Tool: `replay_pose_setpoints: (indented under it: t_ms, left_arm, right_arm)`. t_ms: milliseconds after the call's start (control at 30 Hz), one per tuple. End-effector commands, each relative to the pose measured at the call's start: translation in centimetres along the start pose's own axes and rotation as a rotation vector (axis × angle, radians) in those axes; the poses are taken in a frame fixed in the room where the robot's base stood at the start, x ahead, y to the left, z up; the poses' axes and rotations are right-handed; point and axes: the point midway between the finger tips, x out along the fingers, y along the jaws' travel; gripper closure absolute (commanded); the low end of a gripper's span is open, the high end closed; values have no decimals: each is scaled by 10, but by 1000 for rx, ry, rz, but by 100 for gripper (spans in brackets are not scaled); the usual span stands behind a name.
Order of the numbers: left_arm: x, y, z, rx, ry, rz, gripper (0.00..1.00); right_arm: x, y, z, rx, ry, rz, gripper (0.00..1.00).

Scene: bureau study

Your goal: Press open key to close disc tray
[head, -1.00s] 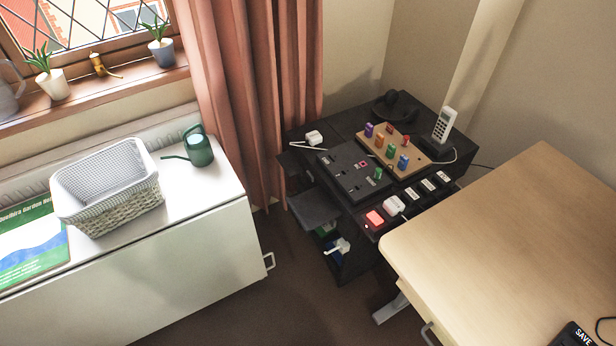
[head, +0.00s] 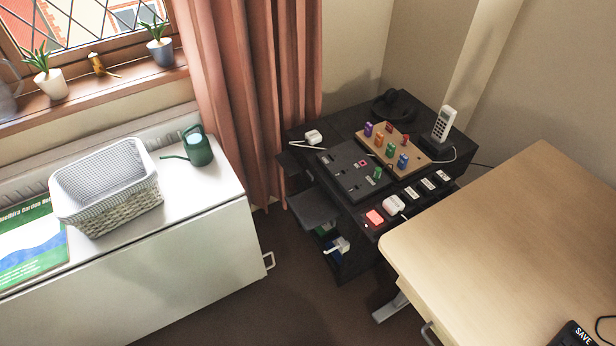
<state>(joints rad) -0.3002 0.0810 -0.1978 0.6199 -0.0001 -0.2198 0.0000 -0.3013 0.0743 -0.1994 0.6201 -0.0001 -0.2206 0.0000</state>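Neither of my grippers shows in the head view. A black cabinet (head: 345,121) stands in the corner, with a dark flat panel (head: 313,208) jutting from its left side; I cannot tell whether this is the disc tray. On the cabinet's front ledge a red lit block (head: 374,217) sits beside a white block (head: 393,204) and several small labelled pieces (head: 428,184). No key marked open can be read at this size. A black device with a SAVE label (head: 573,336) is partly cut off at the lower right.
A black socket board (head: 345,185), a wooden board with coloured pegs (head: 408,165) and a white phone (head: 443,123) stand on the cabinet. A wooden desk (head: 510,230) is at right. A white chest (head: 180,250) bears a basket (head: 105,215) and green can (head: 197,147). Brown floor between is clear.

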Motion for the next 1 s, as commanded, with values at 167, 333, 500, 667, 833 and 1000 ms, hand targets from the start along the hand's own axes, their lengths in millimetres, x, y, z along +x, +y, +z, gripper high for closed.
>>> replay_pose_setpoints:
  t_ms: [167,333,500,667,833,1000]
  left_arm:
    - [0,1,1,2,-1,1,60]
    - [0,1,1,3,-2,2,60]
    - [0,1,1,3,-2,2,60]
    - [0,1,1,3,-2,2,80]
    - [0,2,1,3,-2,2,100]
    - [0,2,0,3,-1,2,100]
  right_arm:
    - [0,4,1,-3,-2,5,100]
    - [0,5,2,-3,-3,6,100]
    - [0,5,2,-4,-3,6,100]
    - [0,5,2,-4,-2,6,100]
    - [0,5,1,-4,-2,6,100]
    - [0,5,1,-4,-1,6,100]
